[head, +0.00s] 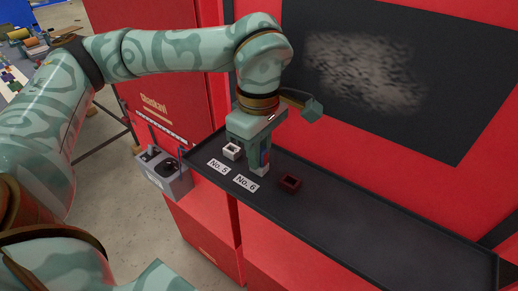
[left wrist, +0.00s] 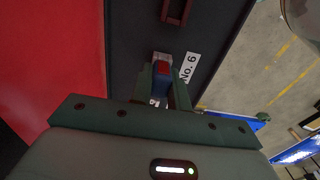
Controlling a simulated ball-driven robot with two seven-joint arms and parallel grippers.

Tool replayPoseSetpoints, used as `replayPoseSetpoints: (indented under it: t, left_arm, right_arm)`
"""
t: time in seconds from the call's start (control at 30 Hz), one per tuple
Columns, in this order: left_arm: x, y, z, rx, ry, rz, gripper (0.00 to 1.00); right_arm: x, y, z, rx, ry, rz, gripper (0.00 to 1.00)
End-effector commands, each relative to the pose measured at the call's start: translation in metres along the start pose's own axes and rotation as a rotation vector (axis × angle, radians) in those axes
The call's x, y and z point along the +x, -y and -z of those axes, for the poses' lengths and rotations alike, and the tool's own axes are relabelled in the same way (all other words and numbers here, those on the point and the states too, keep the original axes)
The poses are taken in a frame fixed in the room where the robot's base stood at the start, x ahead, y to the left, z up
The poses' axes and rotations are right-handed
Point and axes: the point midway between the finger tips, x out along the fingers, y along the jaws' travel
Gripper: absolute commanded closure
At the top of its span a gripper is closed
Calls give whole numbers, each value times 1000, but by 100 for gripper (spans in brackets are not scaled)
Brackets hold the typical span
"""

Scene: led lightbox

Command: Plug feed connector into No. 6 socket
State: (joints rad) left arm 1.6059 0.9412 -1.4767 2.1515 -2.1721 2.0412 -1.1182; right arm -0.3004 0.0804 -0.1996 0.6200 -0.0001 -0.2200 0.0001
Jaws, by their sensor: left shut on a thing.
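My left gripper (head: 262,160) points down over the black shelf, behind the "No. 6" label (head: 246,183). In the left wrist view the connector (left wrist: 161,78) sits between the green fingers (left wrist: 162,88). A pale grey-white piece (left wrist: 162,56) shows at the connector's far side, beside the "No. 6" label (left wrist: 188,68). It looks like the No. 6 socket, mostly hidden by gripper and connector. I cannot tell whether the connector is seated in it. My right gripper is not in view.
A white square socket (head: 232,151) stands behind the "No. 5" label (head: 219,166). A dark red socket (head: 290,184) stands to the right. The black shelf (head: 380,231) is clear farther right. A grey box (head: 164,174) hangs at its left end. A red cabinet wall rises behind.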

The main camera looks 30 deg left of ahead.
Motion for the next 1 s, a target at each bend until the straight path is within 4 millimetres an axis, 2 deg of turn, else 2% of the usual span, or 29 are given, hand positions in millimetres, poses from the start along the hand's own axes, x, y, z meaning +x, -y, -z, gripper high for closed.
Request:
replayPoseSetpoints:
  t: [0.03, 0.07, 0.1, 0.13, 0.53, 1.0]
  left_arm:
    - [2, 0, 0, 0, 0, 0, 100]
    - [2, 0, 0, 0, 0, 1, 74]
    - [1, 0, 0, 0, 0, 1, 63]
    - [1, 0, 0, 0, 0, 2, 57]
    - [-4, 0, 0, 0, 0, 0, 57]
    - [-50, 0, 0, 0, 0, 0, 57]
  right_arm:
    - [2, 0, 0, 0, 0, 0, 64]
    - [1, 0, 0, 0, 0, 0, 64]
    - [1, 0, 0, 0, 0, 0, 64]
    - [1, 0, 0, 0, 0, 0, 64]
    - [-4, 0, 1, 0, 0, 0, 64]
    - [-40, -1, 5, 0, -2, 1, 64]
